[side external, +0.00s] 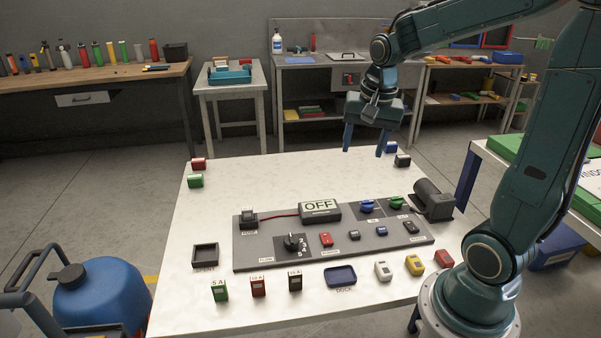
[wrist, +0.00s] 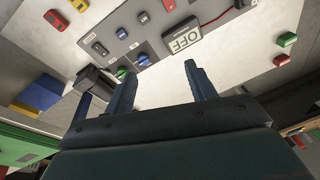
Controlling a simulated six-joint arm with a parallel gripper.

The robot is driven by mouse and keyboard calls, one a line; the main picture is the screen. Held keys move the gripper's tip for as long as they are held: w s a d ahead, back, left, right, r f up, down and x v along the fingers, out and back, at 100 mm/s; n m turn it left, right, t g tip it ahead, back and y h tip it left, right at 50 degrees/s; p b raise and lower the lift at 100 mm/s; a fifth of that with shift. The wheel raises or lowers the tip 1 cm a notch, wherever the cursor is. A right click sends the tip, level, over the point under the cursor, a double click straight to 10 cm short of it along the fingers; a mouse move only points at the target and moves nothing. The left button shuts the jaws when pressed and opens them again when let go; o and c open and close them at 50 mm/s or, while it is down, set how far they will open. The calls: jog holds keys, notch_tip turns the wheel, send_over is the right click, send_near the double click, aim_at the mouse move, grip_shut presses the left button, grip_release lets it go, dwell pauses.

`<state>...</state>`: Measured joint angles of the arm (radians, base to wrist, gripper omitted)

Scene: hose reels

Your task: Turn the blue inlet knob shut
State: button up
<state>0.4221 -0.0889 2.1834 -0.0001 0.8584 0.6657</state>
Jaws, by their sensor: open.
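The blue inlet knob (side external: 367,206) sits on the far right part of the grey panel (side external: 270,252), left of a green knob (side external: 396,202). In the wrist view the blue knob (wrist: 143,60) shows just beyond my fingertips, with the green knob (wrist: 121,72) to its left, partly hidden near a finger. My gripper (side external: 364,152) is open and empty, pointing down, well above the far part of the table and apart from the knob. Its two fingers also show in the wrist view (wrist: 160,70).
A display reading OFF (side external: 320,211) stands left of the blue knob. A dark motor-like cylinder (side external: 433,199) stands at the panel's right end. Several small buttons, a black dial (side external: 294,242) and loose coloured blocks lie nearer. The table's far middle is clear.

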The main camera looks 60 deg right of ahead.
aim_at(368, 201)
jog(key=w+d+f+m+g, duration=0.1)
jog(key=d+f+m+g, duration=0.1)
jog(key=d+f+m, duration=0.6)
jog(key=d+f, duration=0.1)
jog(key=d, duration=0.3)
jog(key=shift+w+y, duration=0.25)
jog(key=shift+y, duration=0.15)
jog(key=shift+f, duration=0.2)
jog(key=shift+f, duration=6.8)
jog(key=shift+c, duration=0.3)
jog(key=c, duration=0.9)
